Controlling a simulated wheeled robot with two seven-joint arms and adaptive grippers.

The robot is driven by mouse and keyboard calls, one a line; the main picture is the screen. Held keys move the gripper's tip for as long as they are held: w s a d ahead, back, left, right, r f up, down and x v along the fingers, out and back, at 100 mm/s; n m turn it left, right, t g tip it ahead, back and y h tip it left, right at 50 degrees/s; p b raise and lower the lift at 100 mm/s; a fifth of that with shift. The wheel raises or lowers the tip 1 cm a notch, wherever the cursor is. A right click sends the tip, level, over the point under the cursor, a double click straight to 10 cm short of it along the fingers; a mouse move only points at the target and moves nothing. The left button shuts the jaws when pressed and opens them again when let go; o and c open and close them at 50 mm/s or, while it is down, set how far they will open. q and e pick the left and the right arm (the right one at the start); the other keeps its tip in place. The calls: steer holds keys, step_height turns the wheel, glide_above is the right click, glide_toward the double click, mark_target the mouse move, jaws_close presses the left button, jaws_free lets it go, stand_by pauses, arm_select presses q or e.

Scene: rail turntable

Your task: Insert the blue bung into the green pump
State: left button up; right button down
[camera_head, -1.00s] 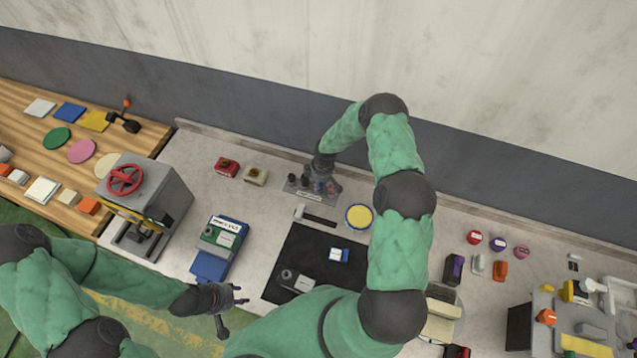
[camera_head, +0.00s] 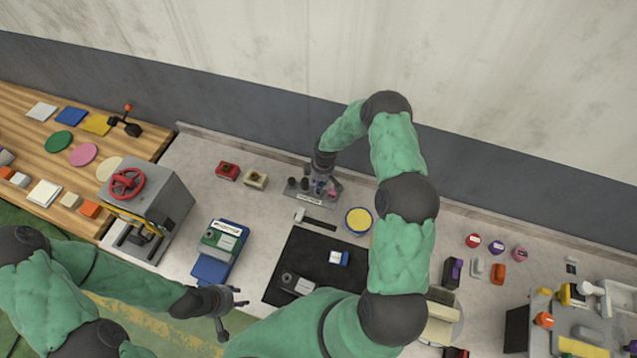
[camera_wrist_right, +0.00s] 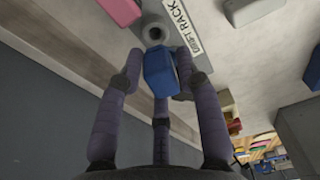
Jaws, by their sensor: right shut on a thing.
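My right gripper (camera_head: 327,178) is at the small labelled rack (camera_head: 300,198) near the back of the bench. In the right wrist view its fingers (camera_wrist_right: 160,78) are shut around a blue block-like piece, the blue bung (camera_wrist_right: 159,70). The bung is close to the rack; whether it still touches it cannot be told. A green-topped unit with a white label, apparently the green pump (camera_head: 221,240), stands on the left part of the bench, with blue parts around it. My left gripper (camera_head: 236,312) is open and empty, to the right of and in front of the pump.
A black mat (camera_head: 300,262) with a blue-and-white box (camera_head: 339,257) lies in the middle. A grey machine with a red handwheel (camera_head: 127,183) stands left of the pump. A round yellow-topped dish (camera_head: 359,221) sits right of the rack. The bench between rack and pump is mostly clear.

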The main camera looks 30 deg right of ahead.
steer(key=shift+r+p, duration=0.5)
steer(key=shift+r, duration=0.95)
steer(key=shift+r, duration=0.15)
steer(key=shift+r+p, duration=1.2)
steer(key=shift+r, duration=1.15)
